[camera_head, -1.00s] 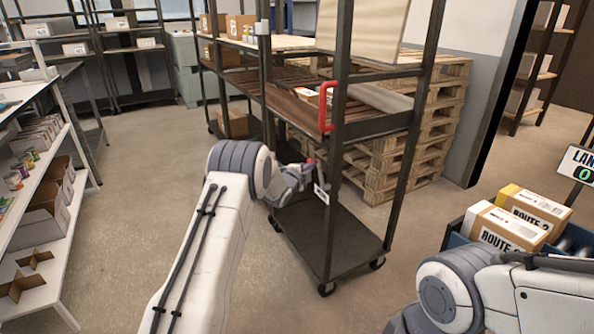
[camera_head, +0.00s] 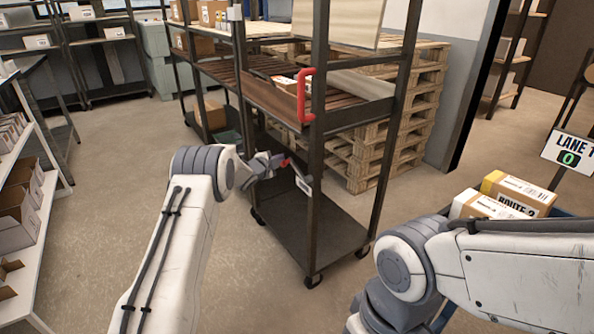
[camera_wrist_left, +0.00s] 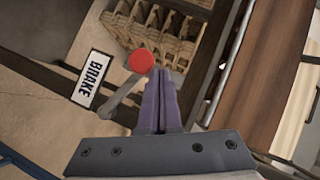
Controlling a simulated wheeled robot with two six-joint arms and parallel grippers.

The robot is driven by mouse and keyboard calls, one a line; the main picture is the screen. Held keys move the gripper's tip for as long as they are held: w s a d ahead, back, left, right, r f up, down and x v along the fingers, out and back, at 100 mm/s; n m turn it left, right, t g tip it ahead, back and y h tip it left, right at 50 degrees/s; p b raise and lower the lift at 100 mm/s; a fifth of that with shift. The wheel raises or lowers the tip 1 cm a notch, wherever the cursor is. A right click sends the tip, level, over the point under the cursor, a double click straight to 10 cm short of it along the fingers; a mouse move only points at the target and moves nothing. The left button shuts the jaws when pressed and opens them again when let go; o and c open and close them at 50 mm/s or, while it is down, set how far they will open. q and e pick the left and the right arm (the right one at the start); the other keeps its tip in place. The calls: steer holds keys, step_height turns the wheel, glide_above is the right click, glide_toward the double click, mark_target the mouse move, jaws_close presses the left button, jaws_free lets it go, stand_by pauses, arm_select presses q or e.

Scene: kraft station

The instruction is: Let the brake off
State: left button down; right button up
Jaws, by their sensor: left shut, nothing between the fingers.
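The brake lever is a grey arm with a red ball knob (camera_wrist_left: 141,61). It sits beside a white BRAKE label (camera_wrist_left: 94,80) in the left wrist view. My left gripper (camera_head: 274,163) is shut and empty, right at the knob. In the wrist view its purple fingers (camera_wrist_left: 160,88) point just right of the knob and partly overlap the lever; contact is unclear. My right gripper is out of view.
A red handle (camera_head: 305,96) is on the cart's upright, above the lever. Wooden pallets (camera_head: 420,110) stand behind the cart. A bin with ROUTE boxes (camera_head: 515,195) stands at right, near my right arm. White shelving (camera_head: 45,225) is at left; floor between is clear.

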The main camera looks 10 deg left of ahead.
arm_select(q)
steer(key=shift+w+a+f, duration=0.1)
steer(key=shift+a+f, duration=0.1)
steer(key=shift+f, duration=0.1)
stand_by(0.4)
steer(key=s+a+r+p, duration=0.1)
steer(key=s+a+r, duration=0.1)
steer(key=s+r, duration=0.7)
steer(key=shift+s+a, duration=0.2)
steer(key=shift+a, duration=0.2)
